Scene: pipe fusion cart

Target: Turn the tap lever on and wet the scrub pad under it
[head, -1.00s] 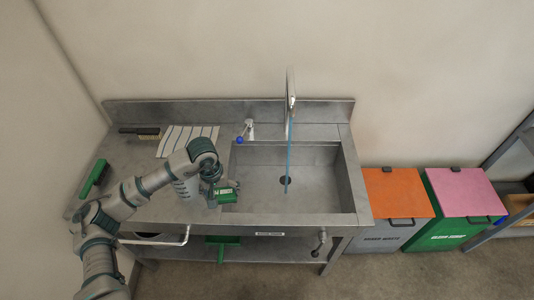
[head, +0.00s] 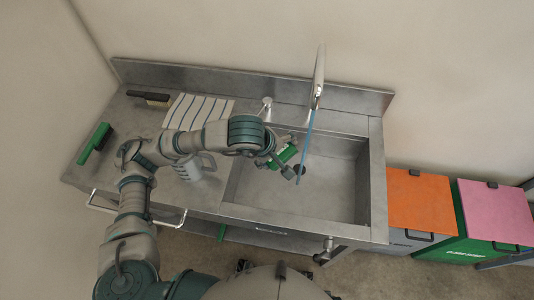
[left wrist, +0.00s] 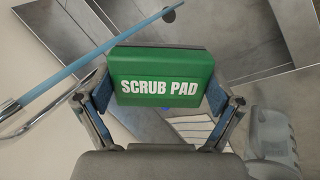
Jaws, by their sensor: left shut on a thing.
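The green scrub pad (head: 286,153), marked "SCRUB PAD", is held by my left gripper (head: 284,163) over the left part of the sink. In the left wrist view the pad (left wrist: 162,75) sits between both fingers, which are shut on it. A blue water stream (head: 306,147) runs from the tall tap spout (head: 318,75) down into the sink (head: 330,190). The stream (left wrist: 60,82) passes close beside the pad; I cannot tell whether they touch. My right gripper is not in view.
A grey mug (head: 193,168) and a striped cloth (head: 200,112) are on the counter left of the sink. Orange-lidded (head: 420,200) and pink-lidded (head: 497,210) bins stand right.

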